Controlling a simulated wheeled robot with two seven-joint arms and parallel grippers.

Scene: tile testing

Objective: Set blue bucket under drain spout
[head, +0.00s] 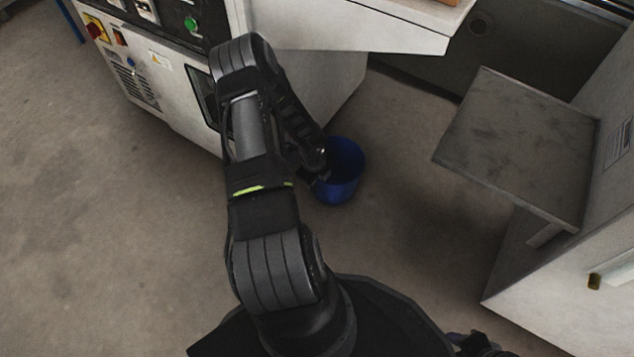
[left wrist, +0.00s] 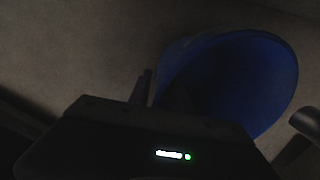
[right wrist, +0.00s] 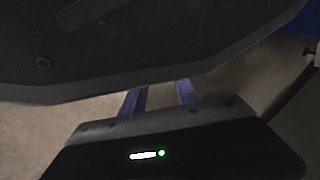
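The blue bucket (head: 345,178) is below the white machine's overhanging shelf, with its opening up; I cannot tell whether it rests on the floor or hangs just above it. My left gripper (head: 318,176) is at the bucket's left rim. In the left wrist view the bucket (left wrist: 235,85) fills the right side, and one finger (left wrist: 141,88) is just outside the rim. The other finger is lost in the dark inside, so its grip on the rim is unclear. My right gripper (right wrist: 160,97) is open and empty, in the right wrist view. I cannot make out a drain spout.
A white machine (head: 165,95) with buttons stands at left, its shelf (head: 350,28) jutting out above the bucket. A grey metal plate (head: 515,135) sticks out from a white cabinet (head: 560,290) at right. Bare floor (head: 420,240) lies between bucket and cabinet.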

